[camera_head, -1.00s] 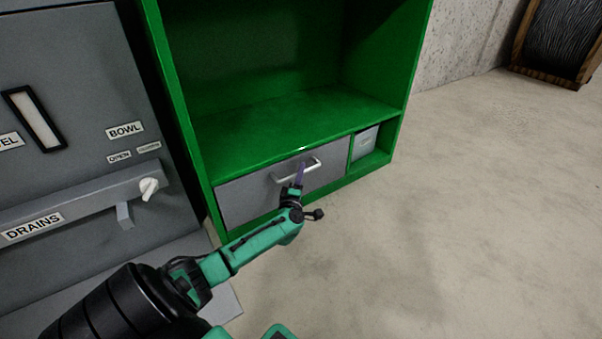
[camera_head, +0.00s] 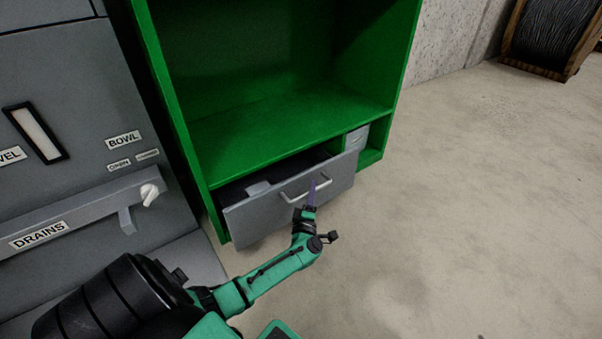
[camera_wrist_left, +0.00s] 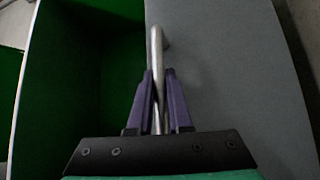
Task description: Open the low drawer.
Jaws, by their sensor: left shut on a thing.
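The low drawer (camera_head: 290,205) is a wide grey drawer at the bottom of a green cabinet (camera_head: 285,120). In the left wrist view the purple fingers (camera_wrist_left: 159,95) are closed around the handle bar (camera_wrist_left: 157,50), with the grey drawer front (camera_wrist_left: 220,80) to the right. My right gripper is not in view.
A small grey box (camera_head: 357,138) sits in the cubby right of the drawer. A grey panel with labels and a protruding rail (camera_head: 90,205) stands close on the left. The concrete floor (camera_head: 450,220) in front and right is clear. A wood-framed reel (camera_head: 555,35) stands far right.

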